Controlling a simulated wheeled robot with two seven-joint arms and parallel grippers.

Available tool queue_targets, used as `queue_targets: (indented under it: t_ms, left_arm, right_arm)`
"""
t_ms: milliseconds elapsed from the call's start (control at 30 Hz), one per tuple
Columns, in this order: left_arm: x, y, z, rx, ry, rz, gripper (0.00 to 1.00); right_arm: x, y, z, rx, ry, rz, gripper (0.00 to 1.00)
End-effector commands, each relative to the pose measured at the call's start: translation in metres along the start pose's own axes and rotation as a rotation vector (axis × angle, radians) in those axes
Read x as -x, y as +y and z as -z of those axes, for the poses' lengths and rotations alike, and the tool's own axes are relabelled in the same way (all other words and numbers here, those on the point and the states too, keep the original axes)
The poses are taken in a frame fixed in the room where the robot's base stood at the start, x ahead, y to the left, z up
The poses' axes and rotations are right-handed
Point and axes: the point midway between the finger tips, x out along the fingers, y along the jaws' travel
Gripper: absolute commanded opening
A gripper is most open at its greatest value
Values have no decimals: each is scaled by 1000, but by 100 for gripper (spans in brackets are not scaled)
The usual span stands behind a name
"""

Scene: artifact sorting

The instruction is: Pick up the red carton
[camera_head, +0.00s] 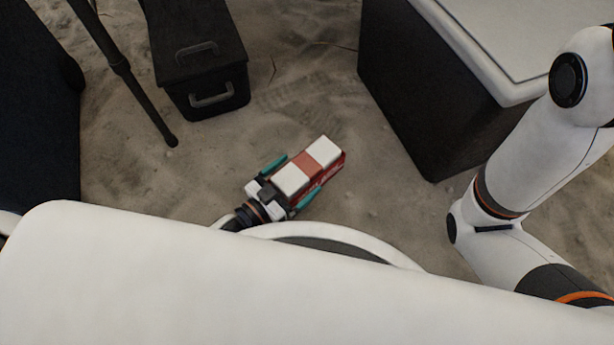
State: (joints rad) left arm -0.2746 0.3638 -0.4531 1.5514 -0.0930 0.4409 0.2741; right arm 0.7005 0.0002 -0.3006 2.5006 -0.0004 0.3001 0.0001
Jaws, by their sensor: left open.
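The red carton (306,164), red with white panels on top, is on or just above the sandy ground in the middle of the head view. It lies slanted, its far end toward the upper right. My left gripper (289,182) reaches it from the lower left. Its two teal fingers are open, one along each long side of the carton's near part. I cannot tell whether the fingers touch the carton. My right arm shows at the right, but its gripper is out of view.
A black case (200,60) with grey handles stands at the upper left, beside a dark pole (121,66). A large dark box (420,85) with a white lid stands at the upper right. A dark object (38,110) fills the left edge. Bare sand surrounds the carton.

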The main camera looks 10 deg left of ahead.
Motion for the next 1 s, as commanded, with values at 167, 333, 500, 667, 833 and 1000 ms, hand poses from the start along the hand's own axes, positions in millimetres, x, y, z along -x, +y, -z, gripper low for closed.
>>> queue_targets:
  t_ms: [167,333,500,667,833,1000]
  left_arm:
    - [0,0,-1,0,0,0,93]
    - [0,0,-1,0,0,0,65]
    - [0,0,-1,0,-2,0,47]
    - [0,0,-2,0,-2,0,47]
    - [0,0,-12,0,-2,0,47]
    - [0,0,-36,0,-3,1,47]
  right_arm:
    - [-1,0,0,0,0,0,81]
    - [-1,0,0,0,0,0,81]
    - [-1,0,0,0,0,0,81]
    - [-1,0,0,0,0,0,81]
    - [-10,-2,4,0,1,0,81]
    - [-30,-6,11,0,1,0,81]
